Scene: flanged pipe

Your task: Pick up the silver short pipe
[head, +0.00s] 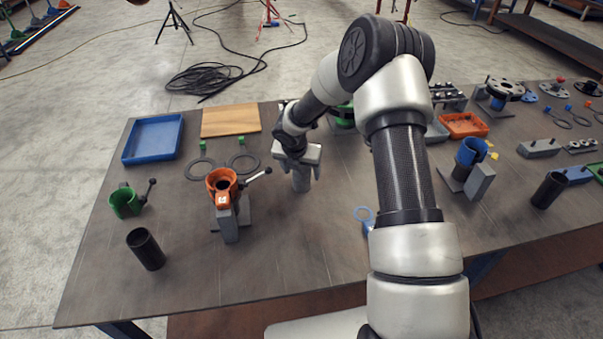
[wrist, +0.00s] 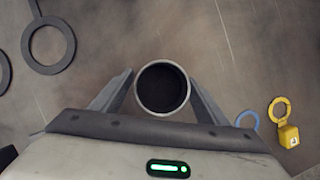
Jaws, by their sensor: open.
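The silver short pipe (head: 301,181) stands upright on the dark table, just under my gripper in the head view. In the wrist view its round open top (wrist: 163,89) shows as a grey ring with a dark inside. My gripper (wrist: 160,85) is open, with one finger on each side of the pipe. A small gap seems to show beside the fingers; whether they touch the pipe I cannot tell. In the head view my gripper (head: 299,165) hides the pipe's upper part.
An orange clamp (head: 221,186) on a grey stand is left of the pipe. Flat dark rings (head: 200,168) lie behind it, near a wooden board (head: 230,120) and a blue tray (head: 153,139). A black pipe (head: 146,249) stands front left. A blue ring (head: 364,214) lies to the right. The table's front middle is clear.

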